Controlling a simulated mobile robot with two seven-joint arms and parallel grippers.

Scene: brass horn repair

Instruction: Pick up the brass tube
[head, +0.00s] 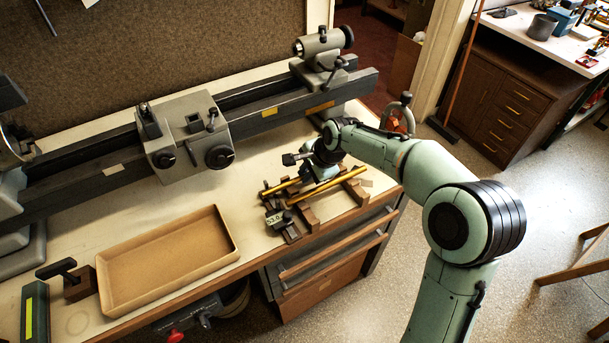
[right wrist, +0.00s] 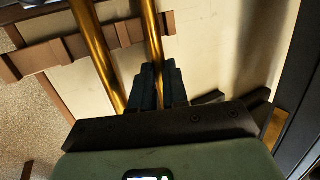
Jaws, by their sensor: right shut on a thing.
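Two slim brass tubes lie side by side across a notched wooden rack (head: 306,214) at the bench's right end. My right gripper (head: 316,176) is over the rear brass tube (head: 281,186). In the right wrist view its dark fingers (right wrist: 160,78) are shut on that tube (right wrist: 151,32). The front brass tube (head: 328,186) is outside the fingers and shows to their left in the wrist view (right wrist: 97,55). The held tube appears to be still at the rack; any small gap beneath it cannot be told. The head view hides the fingertips. My left gripper is not in view.
A long lathe bed (head: 262,112) with a carriage (head: 184,140) runs behind the rack. A shallow empty tan tray (head: 168,262) lies to the left. A small block with a number tag (head: 277,220) is in front of the rack. The bench edge is close.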

